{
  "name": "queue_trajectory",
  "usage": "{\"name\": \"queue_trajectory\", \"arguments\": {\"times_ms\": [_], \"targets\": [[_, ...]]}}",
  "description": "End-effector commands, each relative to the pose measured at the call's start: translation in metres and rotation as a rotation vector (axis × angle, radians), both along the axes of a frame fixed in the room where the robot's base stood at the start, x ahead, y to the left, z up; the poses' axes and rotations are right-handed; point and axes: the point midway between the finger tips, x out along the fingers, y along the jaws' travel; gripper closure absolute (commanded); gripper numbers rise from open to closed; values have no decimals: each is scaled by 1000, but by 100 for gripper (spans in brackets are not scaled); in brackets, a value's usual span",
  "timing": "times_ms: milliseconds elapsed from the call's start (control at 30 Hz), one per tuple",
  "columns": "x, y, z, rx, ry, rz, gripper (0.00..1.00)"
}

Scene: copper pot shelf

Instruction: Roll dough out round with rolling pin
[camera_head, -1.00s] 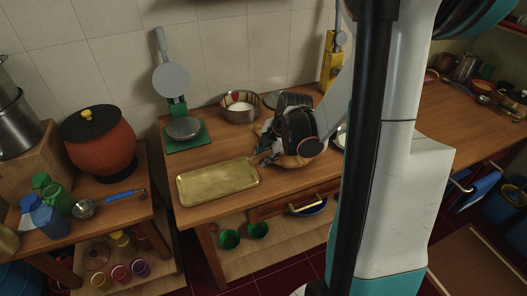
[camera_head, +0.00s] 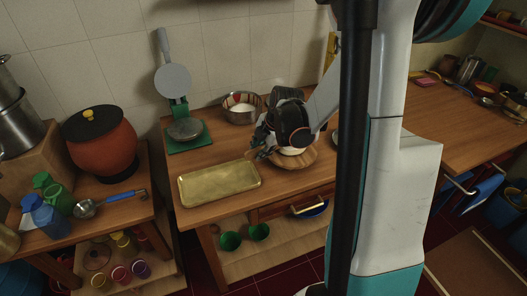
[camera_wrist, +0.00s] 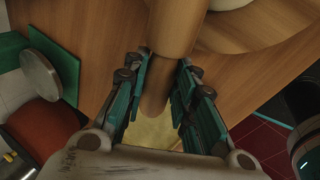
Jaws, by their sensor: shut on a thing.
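In the wrist view a wooden rolling pin (camera_wrist: 170,45) runs between the fingers of my gripper (camera_wrist: 156,76), which is shut on its near handle. The pin reaches over a round wooden board (camera_wrist: 275,22). Pale dough (camera_wrist: 232,3) shows at the top edge, beside the pin; I cannot tell whether they touch. In the head view my gripper (camera_head: 263,149) is at the left of the round board (camera_head: 305,160). The white dough (camera_head: 291,151) is on the board, partly hidden by my gripper and wrist. The pin is mostly hidden there.
A brass tray (camera_head: 219,180) lies on the counter left of the board. A green press with a metal plate (camera_head: 185,129) and a bowl of white powder (camera_head: 240,107) stand behind. A red pot (camera_head: 99,145) is on the left table. My arm hides the counter's middle.

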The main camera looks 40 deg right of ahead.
Motion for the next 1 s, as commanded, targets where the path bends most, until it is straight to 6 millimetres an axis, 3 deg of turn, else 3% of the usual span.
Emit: {"name": "queue_trajectory", "arguments": {"times_ms": [267, 1000], "targets": [[1, 0, -1, 1, 1, -2, 99], [-34, 1, -2, 0, 1, -1, 99]]}}
